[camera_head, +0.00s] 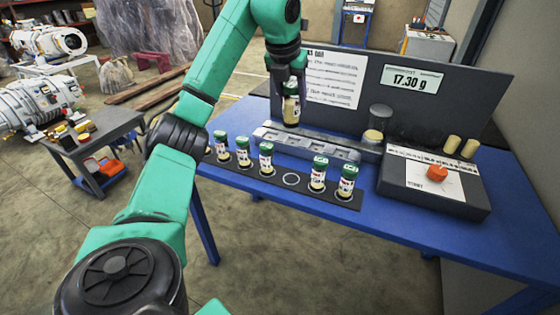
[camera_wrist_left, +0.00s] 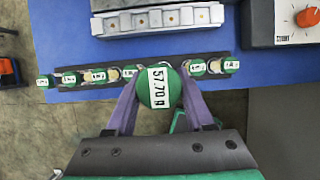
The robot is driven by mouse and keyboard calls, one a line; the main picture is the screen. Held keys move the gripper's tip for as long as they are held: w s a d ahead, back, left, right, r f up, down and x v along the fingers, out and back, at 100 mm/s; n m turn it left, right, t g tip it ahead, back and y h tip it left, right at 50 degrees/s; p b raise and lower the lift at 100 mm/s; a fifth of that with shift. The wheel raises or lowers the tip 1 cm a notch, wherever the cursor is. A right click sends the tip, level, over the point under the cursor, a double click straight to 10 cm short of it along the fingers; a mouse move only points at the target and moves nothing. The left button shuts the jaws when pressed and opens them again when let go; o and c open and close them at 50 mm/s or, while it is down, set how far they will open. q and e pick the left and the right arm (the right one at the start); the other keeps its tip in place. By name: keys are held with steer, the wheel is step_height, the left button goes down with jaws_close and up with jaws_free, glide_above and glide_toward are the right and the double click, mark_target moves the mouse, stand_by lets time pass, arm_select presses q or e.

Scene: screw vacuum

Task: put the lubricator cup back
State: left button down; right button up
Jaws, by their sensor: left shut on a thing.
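My left gripper (camera_head: 289,82) is shut on a lubricator cup (camera_head: 291,110) and holds it upright above the blue table, behind the cup rack. A pale empty ring (camera_head: 291,179) marks a bare place between these two. The held cup is clear of the rack. My right gripper is not in view.
A grey tray with several recesses (camera_head: 305,147) lies behind the rack. A console with an orange knob (camera_head: 437,173) stands right, and a clear cylinder (camera_head: 380,118) behind. A dark panel (camera_head: 484,85) reading "17.30 g" rises at the back. The blue table's front strip (camera_head: 260,194) is free.

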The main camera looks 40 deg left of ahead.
mark_target(295, 124)
arm_select(q)
steer(key=x, duration=0.3)
steer(key=s+b+x, duration=0.1)
steer(key=x, duration=0.1)
steer(key=d+b+x, duration=0.1)
steer(key=x, duration=0.2)
steer(key=shift+s+f, duration=0.1)
steer(key=shift+f, duration=0.55)
step_height(295, 124, down, 12)
steer(key=shift+s+r+b, duration=0.1)
steer(key=shift+s+b, duration=0.1)
steer(key=shift+b, duration=0.35)
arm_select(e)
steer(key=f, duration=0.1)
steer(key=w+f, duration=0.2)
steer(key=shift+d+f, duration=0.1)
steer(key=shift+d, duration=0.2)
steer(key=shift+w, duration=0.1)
arm_select(q)
steer(key=shift+f, duration=0.2)
steer(key=shift+c, duration=1.4)
jaws_free()
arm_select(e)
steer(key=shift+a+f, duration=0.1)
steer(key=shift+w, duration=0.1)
